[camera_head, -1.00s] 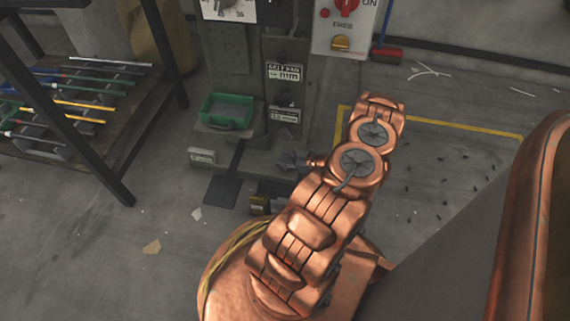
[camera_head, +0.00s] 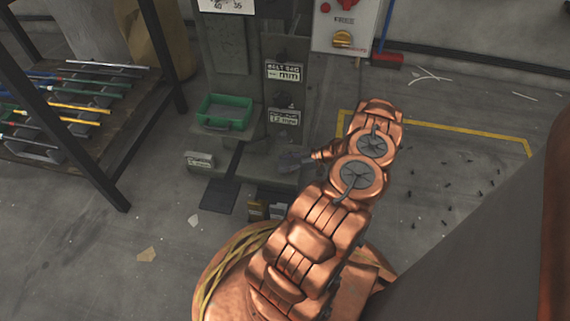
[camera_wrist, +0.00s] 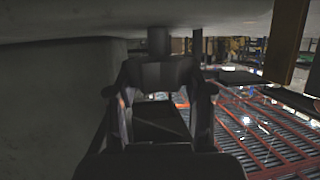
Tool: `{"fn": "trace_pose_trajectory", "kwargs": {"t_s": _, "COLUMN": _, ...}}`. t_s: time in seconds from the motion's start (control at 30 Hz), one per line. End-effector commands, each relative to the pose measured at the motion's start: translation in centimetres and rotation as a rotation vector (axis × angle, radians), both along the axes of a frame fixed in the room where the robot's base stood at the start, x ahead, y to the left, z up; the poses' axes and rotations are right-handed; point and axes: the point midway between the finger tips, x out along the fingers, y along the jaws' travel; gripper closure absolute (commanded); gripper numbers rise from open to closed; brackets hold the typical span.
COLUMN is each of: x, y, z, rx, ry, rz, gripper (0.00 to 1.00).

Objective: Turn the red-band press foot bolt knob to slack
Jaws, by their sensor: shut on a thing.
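The grey press (camera_head: 240,60) stands at the upper middle of the head view, with label plates on its column. My gripper (camera_head: 293,164) is low at the right side of the press's base, at the end of my copper arm. In the wrist view, my gripper (camera_wrist: 160,88) is shut on a dark knob (camera_wrist: 158,73), with a finger on each side. A short stem (camera_wrist: 158,41) runs from the knob up to the pale grey underside of the press. No red band shows, and the knob is hidden in the head view.
A rack (camera_head: 85,125) of coloured rods stands at left. Open floor with a yellow line (camera_head: 460,130) lies at right.

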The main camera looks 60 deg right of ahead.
Motion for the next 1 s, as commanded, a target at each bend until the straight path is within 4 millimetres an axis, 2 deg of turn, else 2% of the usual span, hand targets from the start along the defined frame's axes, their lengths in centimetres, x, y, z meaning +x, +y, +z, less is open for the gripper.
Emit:
{"fn": "trace_pose_trajectory", "kwargs": {"t_s": 0.3, "x": 0.08, "y": 0.26, "z": 0.06, "rx": 0.004, "ry": -0.002, "rz": 0.006, "gripper": 0.83}}
{"fn": "trace_pose_trajectory", "kwargs": {"t_s": 0.33, "x": 0.08, "y": 0.27, "z": 0.06, "rx": 0.004, "ry": -0.002, "rz": 0.006, "gripper": 0.48}}
{"fn": "trace_pose_trajectory", "kwargs": {"t_s": 0.57, "x": 0.06, "y": 0.17, "z": 0.04, "rx": 0.003, "ry": -0.002, "rz": 0.004, "gripper": 0.24}}
{"fn": "trace_pose_trajectory", "kwargs": {"t_s": 1.0, "x": -0.53, "y": -0.3, "z": 0.32, "rx": 0.0, "ry": -0.002, "rz": 0.001, "gripper": 0.23}}
